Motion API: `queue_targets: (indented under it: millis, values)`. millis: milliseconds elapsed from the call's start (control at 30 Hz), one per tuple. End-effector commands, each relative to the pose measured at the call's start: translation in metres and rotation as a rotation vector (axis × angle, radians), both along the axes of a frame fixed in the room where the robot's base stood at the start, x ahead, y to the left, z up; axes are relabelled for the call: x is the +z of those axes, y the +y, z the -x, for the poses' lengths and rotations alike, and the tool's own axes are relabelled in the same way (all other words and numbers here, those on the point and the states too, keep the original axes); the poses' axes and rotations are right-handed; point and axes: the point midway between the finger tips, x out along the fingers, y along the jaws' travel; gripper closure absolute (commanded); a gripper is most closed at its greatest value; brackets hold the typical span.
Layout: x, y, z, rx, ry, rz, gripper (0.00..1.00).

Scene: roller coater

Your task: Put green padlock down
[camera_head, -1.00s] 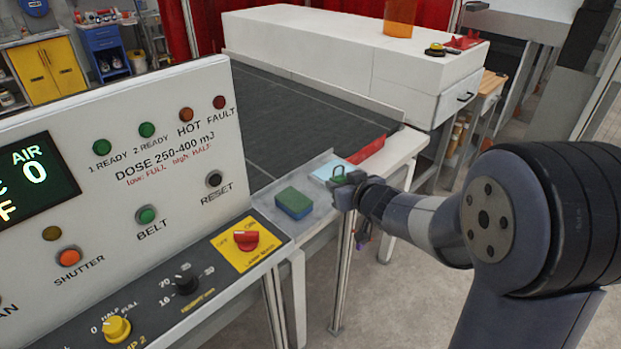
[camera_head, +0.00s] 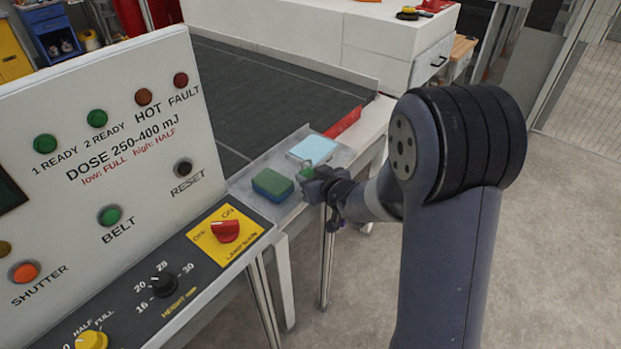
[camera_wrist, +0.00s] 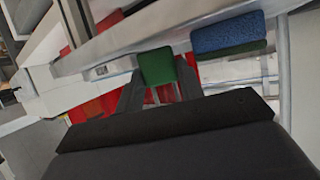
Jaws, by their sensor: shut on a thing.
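The green padlock (camera_head: 306,173) is held at the tip of my gripper (camera_head: 309,182), at the outer edge of the grey metal shelf. In the wrist view the padlock's green body (camera_wrist: 158,66) sits between the two dark fingers of my gripper (camera_wrist: 160,82), which are shut on it. In the head view the padlock is small and partly covered by the gripper. I cannot tell whether it touches the shelf.
A green and blue sponge (camera_head: 272,186) lies on the grey shelf (camera_head: 247,172) just left of the padlock; it also shows in the wrist view (camera_wrist: 228,33). A light blue square (camera_head: 313,149) lies behind. The control panel (camera_head: 110,130) stands left, the dark belt (camera_head: 270,85) behind.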

Motion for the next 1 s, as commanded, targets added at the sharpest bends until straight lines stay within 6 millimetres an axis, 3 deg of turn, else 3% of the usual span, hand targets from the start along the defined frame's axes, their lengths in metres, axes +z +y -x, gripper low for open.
queue_targets:
  millis: [400, 433, 533, 867, 1000]
  values:
    - [-0.008, 0.000, 0.000, 0.000, -0.001, 0.000, 0.90]
    - [-0.008, 0.000, 0.000, 0.000, 0.000, 0.001, 0.63]
    - [-0.007, 0.000, 0.000, 0.000, 0.000, 0.001, 0.55]
    - [-0.003, 0.000, 0.000, 0.000, 0.000, 0.000, 0.55]
    - [0.002, -0.007, 0.011, -0.003, -0.002, 0.000, 0.55]
